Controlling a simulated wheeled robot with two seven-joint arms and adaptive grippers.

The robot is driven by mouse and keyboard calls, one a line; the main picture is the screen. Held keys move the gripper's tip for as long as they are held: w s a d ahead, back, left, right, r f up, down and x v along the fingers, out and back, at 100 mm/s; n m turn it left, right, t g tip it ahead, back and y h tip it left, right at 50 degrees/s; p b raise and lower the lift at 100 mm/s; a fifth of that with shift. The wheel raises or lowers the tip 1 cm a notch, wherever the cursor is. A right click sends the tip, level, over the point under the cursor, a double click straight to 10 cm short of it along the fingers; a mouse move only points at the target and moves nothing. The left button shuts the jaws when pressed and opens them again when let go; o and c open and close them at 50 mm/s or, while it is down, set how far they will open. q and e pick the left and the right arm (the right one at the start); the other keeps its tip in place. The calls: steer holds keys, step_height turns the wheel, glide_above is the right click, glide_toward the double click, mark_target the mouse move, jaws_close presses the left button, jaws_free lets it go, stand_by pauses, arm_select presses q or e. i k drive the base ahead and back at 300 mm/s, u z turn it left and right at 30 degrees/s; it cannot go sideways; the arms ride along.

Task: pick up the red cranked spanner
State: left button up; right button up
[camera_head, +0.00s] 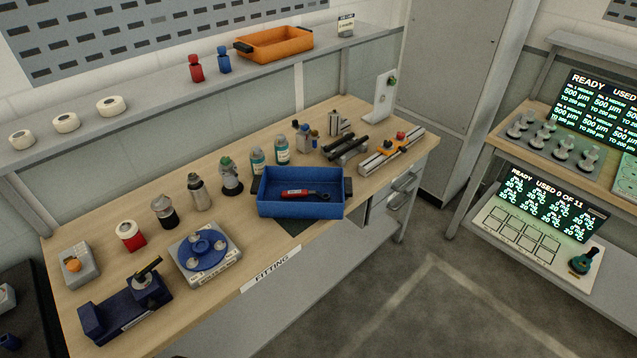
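The red cranked spanner (296,192) lies in the blue tray (300,209) near the front edge of the workbench. Its red handle points left and its dark metal end points right. The tray's front wall rises just in front of it. Neither of my grippers shows in the head view.
A blue suction-cup fixture (203,247), a dark blue vise (125,306) and several bottles stand left of and behind the tray on the bench (100,210). A rail with orange clamp (391,150) lies to the right. A shelf with an orange tray (274,45) runs above.

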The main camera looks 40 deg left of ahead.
mark_target(304, 192)
steer(key=u, duration=0.05)
steer(key=i, duration=0.7)
steer(key=u, duration=2.3)
